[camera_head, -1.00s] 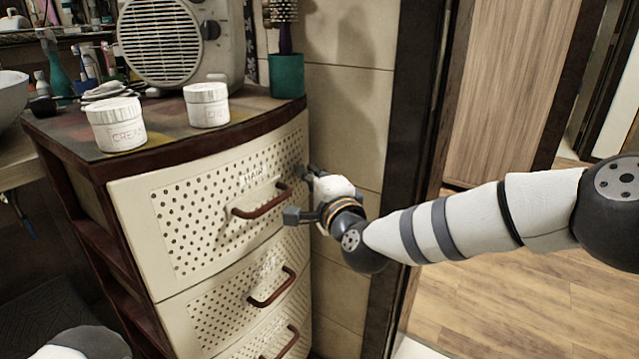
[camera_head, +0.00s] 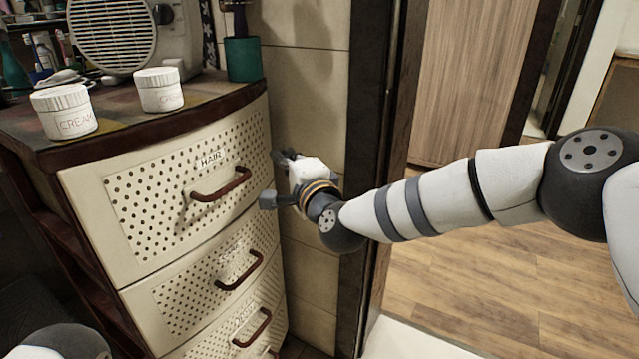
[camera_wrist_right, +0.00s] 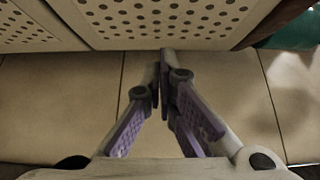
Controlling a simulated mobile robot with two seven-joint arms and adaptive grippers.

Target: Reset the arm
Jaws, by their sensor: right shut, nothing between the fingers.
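My right arm reaches in from the right in the head view. Its gripper (camera_head: 292,178) is beside the right edge of the cream drawer unit (camera_head: 95,225), in front of the tiled wall. In the right wrist view the two purple-padded fingers (camera_wrist_right: 165,62) meet at their tips, with nothing between them. The gripper is to the right of the top drawer's brown handle (camera_head: 222,186) and apart from it. My left gripper is out of the picture.
Two cream jars (camera_head: 64,111) (camera_head: 159,90), a beige heater-like device (camera_head: 122,35) and a green cup (camera_head: 242,60) stand on the cabinet top. A dark door frame (camera_head: 375,150) rises behind my right arm. Open wooden floor (camera_head: 480,275) lies to the right.

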